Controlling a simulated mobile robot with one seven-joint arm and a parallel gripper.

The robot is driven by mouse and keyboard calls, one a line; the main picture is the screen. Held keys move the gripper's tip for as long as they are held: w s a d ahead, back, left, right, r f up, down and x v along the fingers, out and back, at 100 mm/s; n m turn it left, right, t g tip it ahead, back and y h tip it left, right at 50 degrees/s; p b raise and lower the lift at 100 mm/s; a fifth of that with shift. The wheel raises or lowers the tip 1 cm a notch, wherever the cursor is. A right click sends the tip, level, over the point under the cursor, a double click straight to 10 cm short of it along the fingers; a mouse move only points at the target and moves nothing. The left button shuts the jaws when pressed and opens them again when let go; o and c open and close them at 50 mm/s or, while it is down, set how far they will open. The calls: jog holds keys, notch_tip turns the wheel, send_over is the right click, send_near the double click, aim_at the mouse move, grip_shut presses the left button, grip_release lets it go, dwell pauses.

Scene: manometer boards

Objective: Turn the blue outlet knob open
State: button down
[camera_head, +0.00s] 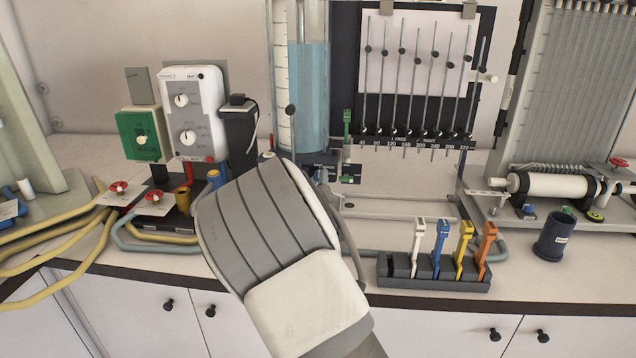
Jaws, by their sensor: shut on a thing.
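My arm's striped grey and white end part rises from the bottom middle and covers the counter in front of the water column (308,95). My gripper's fingers are hidden behind it, so what they touch cannot be seen. No blue knob shows clearly as the outlet knob; one may be hidden behind my arm. A small blue cap (214,178) shows just left of my arm, beside a brass-coloured fitting (183,200). Another small blue knob (529,210) sits at the right board's base. A green valve (347,122) is right of the column.
A dark rack (420,283) with white, blue, yellow and orange handles stands at the counter's front edge. A dark blue cup (554,237) is to its right. Two red knobs (119,188) (155,196) and yellow hoses lie left. A white control box (193,112) stands behind.

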jog(key=shift+m+b, duration=7.95)
jog(key=shift+m, duration=0.65)
jog(key=c, duration=0.6)
grip_release()
jog(key=s, duration=0.5)
jog(key=s+p, duration=0.1)
jog(key=s, duration=0.5)
jog(key=s+p, duration=0.1)
jog(key=s, duration=0.5)
jog(key=shift+s+a, duration=0.25)
